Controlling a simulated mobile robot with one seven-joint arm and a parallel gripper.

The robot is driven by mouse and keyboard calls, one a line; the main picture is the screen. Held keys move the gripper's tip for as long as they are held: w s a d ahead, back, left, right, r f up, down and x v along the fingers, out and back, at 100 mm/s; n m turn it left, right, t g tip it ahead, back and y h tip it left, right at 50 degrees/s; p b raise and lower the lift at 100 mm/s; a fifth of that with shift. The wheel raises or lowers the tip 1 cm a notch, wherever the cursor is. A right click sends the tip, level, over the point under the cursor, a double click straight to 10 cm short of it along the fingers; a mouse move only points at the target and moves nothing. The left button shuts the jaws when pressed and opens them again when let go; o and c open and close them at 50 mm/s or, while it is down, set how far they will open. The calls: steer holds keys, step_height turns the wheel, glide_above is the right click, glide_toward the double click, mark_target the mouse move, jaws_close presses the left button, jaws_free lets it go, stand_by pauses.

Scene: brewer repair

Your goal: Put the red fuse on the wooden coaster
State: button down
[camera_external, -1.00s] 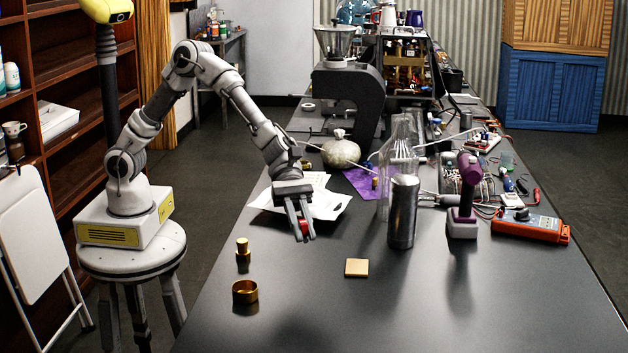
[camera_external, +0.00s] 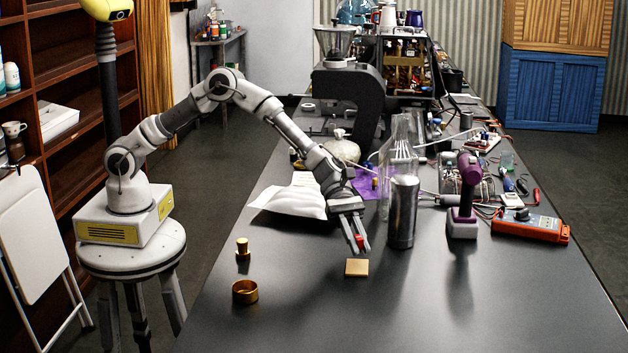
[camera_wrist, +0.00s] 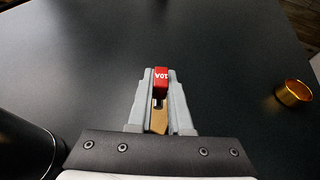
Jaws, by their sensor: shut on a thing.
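The red fuse (camera_external: 360,239) is held between the fingers of my gripper (camera_external: 359,246), which is shut on it. In the wrist view the red fuse (camera_wrist: 161,79) shows its "10A" marking at the tips of my gripper (camera_wrist: 160,90). The square wooden coaster (camera_external: 357,268) lies flat on the black table. In the external view my gripper is just above and behind the coaster, apart from it. In the wrist view part of the coaster (camera_wrist: 158,118) shows between the fingers, and the rest is hidden by them.
A silver cylinder (camera_external: 402,212) stands close to the right of my gripper. A brass ring (camera_external: 245,292) and a small brass weight (camera_external: 243,249) sit to the left. A purple tool (camera_external: 465,190) and an orange meter (camera_external: 530,226) are farther right. The front of the table is clear.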

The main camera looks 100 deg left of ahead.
mark_target(357, 266)
steer(key=shift+f, duration=1.6)
steer(key=shift+f, duration=0.1)
steer(key=shift+f+b, duration=0.15)
steer(key=shift+b, duration=0.15)
steer(key=c, duration=0.8)
jaws_free()
steer(key=shift+c, duration=0.2)
